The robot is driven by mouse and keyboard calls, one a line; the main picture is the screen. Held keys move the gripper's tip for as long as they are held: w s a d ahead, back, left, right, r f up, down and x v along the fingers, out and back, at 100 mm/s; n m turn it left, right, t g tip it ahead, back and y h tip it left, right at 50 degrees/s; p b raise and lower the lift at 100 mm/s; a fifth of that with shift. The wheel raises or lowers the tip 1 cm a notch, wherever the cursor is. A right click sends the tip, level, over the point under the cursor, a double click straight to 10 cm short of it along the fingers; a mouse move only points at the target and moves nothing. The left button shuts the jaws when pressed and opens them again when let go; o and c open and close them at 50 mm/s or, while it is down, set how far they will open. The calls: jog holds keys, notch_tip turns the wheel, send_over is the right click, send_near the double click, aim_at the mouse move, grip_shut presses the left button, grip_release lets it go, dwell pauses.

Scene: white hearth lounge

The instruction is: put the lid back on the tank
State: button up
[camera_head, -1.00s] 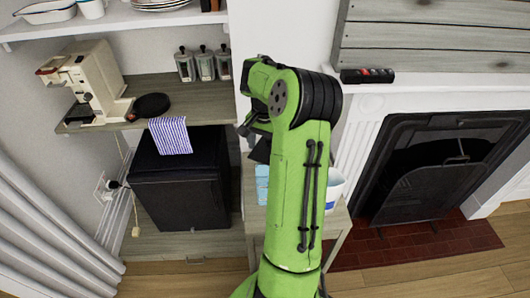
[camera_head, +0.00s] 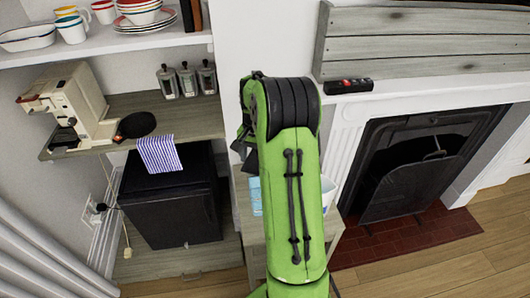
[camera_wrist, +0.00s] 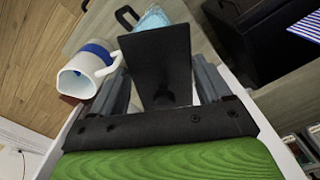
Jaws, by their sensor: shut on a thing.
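My gripper (camera_wrist: 163,88) is shut on a flat black plate, which looks like the lid (camera_wrist: 155,48), held tilted between its fingers in the wrist view. A light blue, see-through vessel, which looks like the tank (camera_wrist: 172,14), shows just past the lid's far edge. The lid hides much of it, and I cannot tell whether they touch. In the head view, a light blue part of the tank (camera_head: 255,190) shows beside my green arm, on a small table. My arm hides most of the gripper and lid there.
A white mug with a blue band (camera_wrist: 88,68) stands left of my gripper in the wrist view. The small table (camera_head: 254,232) stands between a black fridge (camera_head: 180,210) and the fireplace (camera_head: 420,170). A counter with a coffee machine (camera_head: 75,105) is at left.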

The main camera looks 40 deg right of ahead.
aim_at(257, 168)
notch_tip(257, 168, down, 5)
jog(key=b, duration=0.3)
jog(key=shift+b, duration=0.4)
jog(key=shift+f+b, duration=0.35)
jog(key=shift+f, duration=0.2)
jog(key=shift+f, duration=0.15)
dwell(1.4)
jog(key=o, duration=1.1)
jog(key=shift+c, duration=0.2)
jog(key=shift+p, duration=0.3)
jog(key=shift+r+p, duration=3)
jog(key=shift+r, duration=0.6)
